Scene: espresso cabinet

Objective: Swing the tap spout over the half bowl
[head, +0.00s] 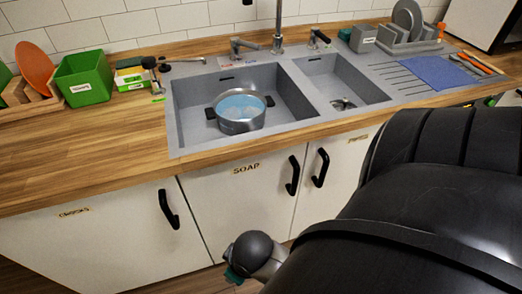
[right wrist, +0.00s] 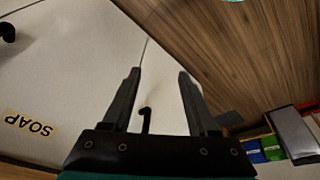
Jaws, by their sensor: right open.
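The tap (head: 278,28) rises from the back rim of the grey sink, close to the divider between the two bowls. Its upper part and spout end are cut off by the top edge of the head view. The half bowl (head: 336,74) is the smaller, right-hand bowl, empty with a drain in its floor. My right gripper (right wrist: 158,78) is open and empty in the right wrist view, facing the cabinet fronts, away from the tap. In the head view my dark arm fills the lower right, and its fingers are not visible. My left gripper is not in view.
A metal pot (head: 240,127) with bluish contents stands in the large bowl (head: 190,100). Handles (head: 240,46) (head: 319,37) flank the tap. A blue mat (head: 438,73) and dish rack (head: 405,40) are right. Left are a green box (head: 84,78) and plate rack. The counter front-left is clear.

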